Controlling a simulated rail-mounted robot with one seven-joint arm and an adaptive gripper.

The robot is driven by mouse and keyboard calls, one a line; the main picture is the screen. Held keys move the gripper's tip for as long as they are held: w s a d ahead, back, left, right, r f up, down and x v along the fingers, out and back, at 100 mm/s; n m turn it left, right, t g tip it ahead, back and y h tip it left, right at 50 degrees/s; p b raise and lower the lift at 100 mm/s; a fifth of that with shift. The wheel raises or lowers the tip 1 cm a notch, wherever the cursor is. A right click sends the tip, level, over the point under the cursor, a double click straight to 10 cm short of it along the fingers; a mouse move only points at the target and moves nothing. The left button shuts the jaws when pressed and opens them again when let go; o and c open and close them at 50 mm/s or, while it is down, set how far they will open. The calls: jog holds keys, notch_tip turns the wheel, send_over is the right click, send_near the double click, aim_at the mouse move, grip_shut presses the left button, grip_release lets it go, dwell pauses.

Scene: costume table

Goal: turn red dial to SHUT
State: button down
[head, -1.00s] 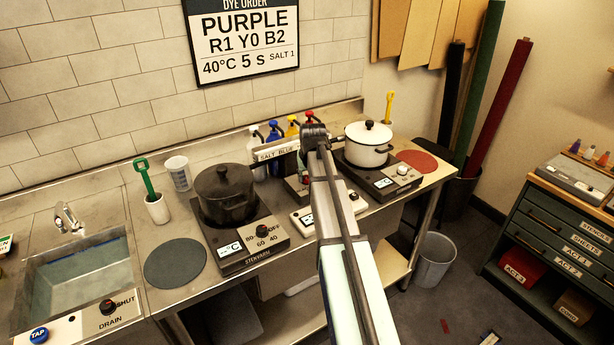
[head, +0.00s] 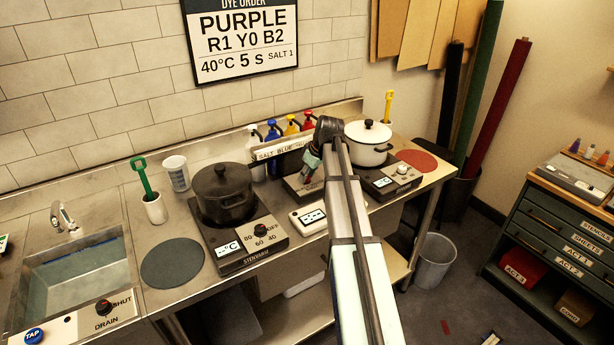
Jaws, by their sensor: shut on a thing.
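The red-marked dial (head: 104,307) sits on the white front panel (head: 70,322) below the sink, at the lower left. SHUT is printed to its upper right and DRAIN below it. The dial is small here, and I cannot tell its exact setting. My gripper (head: 309,172) is far to the right of the dial, over the back of the counter between the two pots. It points down near a small red thing. My arm partly hides that area. The jaws are closed, but what is between them is too small to make out.
A blue TAP button (head: 34,335) is left of the dial. The sink (head: 75,275) and faucet (head: 66,217) are behind it. A grey round mat (head: 172,262), dark pot (head: 222,193) and white pot (head: 367,146) stand along the counter. Pump bottles (head: 273,135) line the back.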

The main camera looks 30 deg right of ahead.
jog(key=shift+n, duration=0.4)
jog(key=c, duration=0.8)
grip_release()
jog(key=v, duration=1.2)
jog(key=shift+w+d, duration=0.15)
